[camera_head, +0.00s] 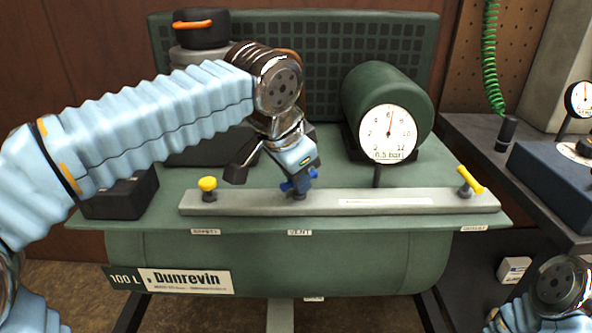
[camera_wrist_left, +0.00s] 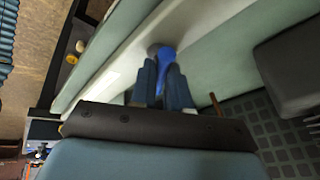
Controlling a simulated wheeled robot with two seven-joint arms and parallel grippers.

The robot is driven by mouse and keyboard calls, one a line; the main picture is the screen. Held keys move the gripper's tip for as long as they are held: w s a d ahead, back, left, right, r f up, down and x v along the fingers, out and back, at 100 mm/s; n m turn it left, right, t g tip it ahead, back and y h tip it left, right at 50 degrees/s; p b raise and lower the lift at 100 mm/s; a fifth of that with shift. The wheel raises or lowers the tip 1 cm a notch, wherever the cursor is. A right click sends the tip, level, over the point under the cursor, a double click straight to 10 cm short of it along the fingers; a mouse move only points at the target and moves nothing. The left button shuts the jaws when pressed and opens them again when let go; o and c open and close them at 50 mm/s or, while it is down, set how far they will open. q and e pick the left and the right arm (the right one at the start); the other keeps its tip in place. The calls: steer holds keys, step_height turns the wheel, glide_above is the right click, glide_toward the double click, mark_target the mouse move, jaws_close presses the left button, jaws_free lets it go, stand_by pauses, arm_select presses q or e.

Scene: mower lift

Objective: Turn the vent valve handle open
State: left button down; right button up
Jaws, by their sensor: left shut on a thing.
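The blue vent valve handle (camera_head: 301,181) stands on the grey manifold bar, above a small label that reads VENT. My left gripper (camera_head: 297,184) reaches down to it from above and is shut on it. In the left wrist view, the handle (camera_wrist_left: 166,58) shows between the two fingers of my left gripper (camera_wrist_left: 163,80). The fingers hide part of the handle, so its exact angle is hard to tell. My right gripper is not in view; only part of my right arm shows at the lower right.
The grey manifold bar (camera_head: 400,203) carries a yellow-handled valve at the left (camera_head: 208,184) and another at the right (camera_head: 470,181). A round pressure gauge (camera_head: 388,134) reading about 6.5 bar stands behind it. The green tank (camera_head: 330,262) lies below.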

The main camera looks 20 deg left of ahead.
arm_select(q)
steer(key=n+y, duration=0.1)
steer(key=n, duration=0.1)
steer(key=n+y, duration=0.1)
steer(key=n, duration=0.2)
steer(key=shift+d+n+p, duration=0.2)
steer(key=shift+n+p, duration=0.1)
steer(key=shift+p, duration=0.05)
steer(key=n+y, duration=0.1)
steer(key=n, duration=0.1)
steer(key=n+g+y, duration=0.1)
steer(key=n, duration=0.2)
steer(key=shift+w+d, duration=0.1)
steer(key=c, duration=1.1)
jaws_free()
steer(key=shift+r, duration=0.1)
steer(key=shift+d+v, duration=0.15)
steer(key=shift+v, duration=3.25)
steer(key=shift+d+v, duration=0.1)
steer(key=shift+v, duration=3.3)
